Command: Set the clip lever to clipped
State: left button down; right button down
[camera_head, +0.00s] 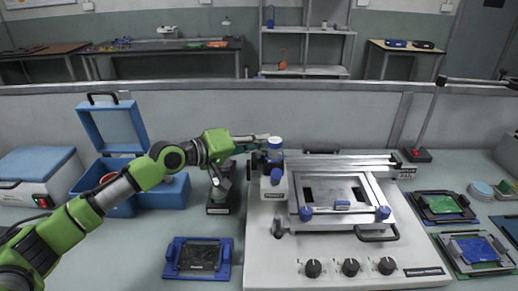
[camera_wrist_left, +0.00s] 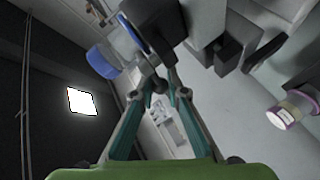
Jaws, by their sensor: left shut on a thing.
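The white machine (camera_head: 345,250) stands on the bench with a blue-capped post (camera_head: 275,150) at its back left corner. My left gripper (camera_head: 262,139) reaches in from the left and is at the top of this post. In the left wrist view its teal fingers (camera_wrist_left: 158,88) close around a small dark knob (camera_wrist_left: 158,83), which appears to be the end of the clip lever. The gripper and the post's dark parts partly hide the lever, so I cannot tell its setting. A blue cap (camera_wrist_left: 103,61) shows just left of the fingers. My right gripper is out of view.
A hinged frame (camera_head: 340,197) with blue corner knobs lies on the machine. A blue open case (camera_head: 113,125) is under my left arm, and a blue-framed board (camera_head: 197,258) lies in front. Green boards (camera_head: 442,204) lie at right.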

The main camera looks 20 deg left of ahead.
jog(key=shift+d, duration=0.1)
pick_arm(q)
jog(key=c, duration=2)
grip_release()
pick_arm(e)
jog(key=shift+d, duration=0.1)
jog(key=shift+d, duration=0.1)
pick_arm(q)
jog(key=shift+v, duration=6)
